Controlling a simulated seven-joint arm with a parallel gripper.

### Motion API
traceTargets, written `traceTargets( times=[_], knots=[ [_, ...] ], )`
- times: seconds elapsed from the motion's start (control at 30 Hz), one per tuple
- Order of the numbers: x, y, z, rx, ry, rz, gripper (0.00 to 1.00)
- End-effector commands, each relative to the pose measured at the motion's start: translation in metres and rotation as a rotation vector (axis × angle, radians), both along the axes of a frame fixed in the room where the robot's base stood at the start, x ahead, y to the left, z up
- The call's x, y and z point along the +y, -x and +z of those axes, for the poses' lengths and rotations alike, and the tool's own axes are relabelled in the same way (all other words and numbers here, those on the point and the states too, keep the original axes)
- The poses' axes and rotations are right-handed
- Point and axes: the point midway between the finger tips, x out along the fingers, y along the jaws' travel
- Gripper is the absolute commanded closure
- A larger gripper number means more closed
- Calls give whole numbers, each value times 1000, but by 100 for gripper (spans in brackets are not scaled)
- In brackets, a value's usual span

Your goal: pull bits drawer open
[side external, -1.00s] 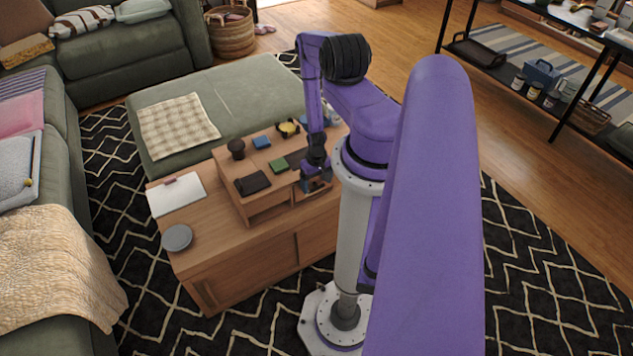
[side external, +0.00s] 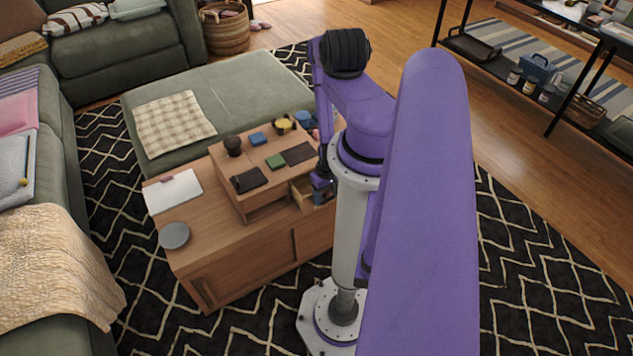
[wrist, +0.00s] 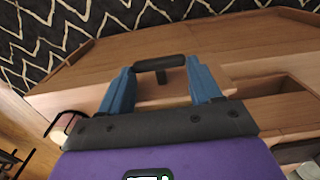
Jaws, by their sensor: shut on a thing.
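The bits drawer (side external: 299,193) stands partly out of the right part of the small wooden organiser (side external: 262,214) on the low cabinet, with its pale inside showing. My gripper (side external: 322,190) is at the drawer's front, partly hidden by my arm. In the wrist view the dark bar handle (wrist: 163,63) lies between the blue fingers of my gripper (wrist: 161,76), which are shut on it. The wooden drawer front (wrist: 165,90) shows behind the handle. The drawer's contents cannot be made out.
A notebook (side external: 173,192) and grey plate (side external: 174,235) lie at left on the cabinet (side external: 245,270).

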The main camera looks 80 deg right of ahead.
Motion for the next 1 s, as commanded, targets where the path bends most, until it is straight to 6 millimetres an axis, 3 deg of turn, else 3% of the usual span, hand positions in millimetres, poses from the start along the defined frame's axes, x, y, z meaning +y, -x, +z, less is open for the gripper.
traceTargets(
  times=[0.1,0.2,0.57,0.6,0.63,1.0],
  knots=[
    [19,20,-1,1,-2,-5,91],
    [27,27,-1,0,0,-3,91],
    [28,29,0,-1,6,-1,91],
    [28,29,0,-1,6,-1,24],
    [28,29,0,-1,5,-1,14],
    [29,29,2,-1,2,-1,11]
  ],
)
